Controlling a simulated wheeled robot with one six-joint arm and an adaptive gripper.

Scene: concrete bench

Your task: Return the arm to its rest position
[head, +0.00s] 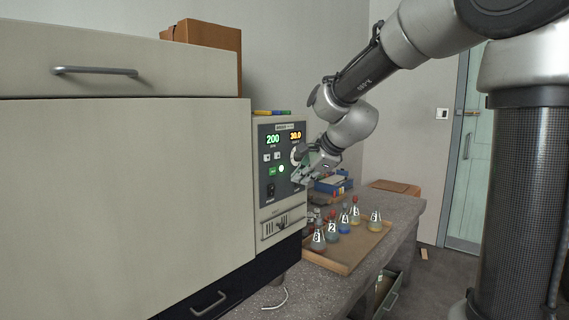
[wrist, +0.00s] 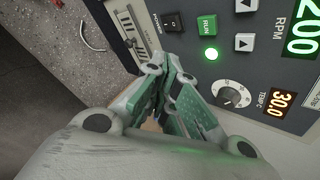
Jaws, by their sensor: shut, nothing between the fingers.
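My arm (head: 362,75) reaches from the upper right down to the left. My gripper (head: 297,176) is at its end, in front of the right part of a control panel (head: 268,200). In the wrist view, my gripper (wrist: 167,82) has its green-padded fingers together with nothing held. The panel there shows a green RUN button (wrist: 208,27), a lit green lamp (wrist: 211,54) and a knob (wrist: 231,95) close to the fingers. I cannot tell whether the fingers touch the panel. The displays read 200 and 30.0.
A wooden tray (head: 345,262) with several numbered flasks stands on the bench (head: 403,212) below my gripper. A blue box (head: 333,184) stands behind. A large pale cabinet (head: 120,180) fills the left, with a cardboard box (head: 208,40) on top.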

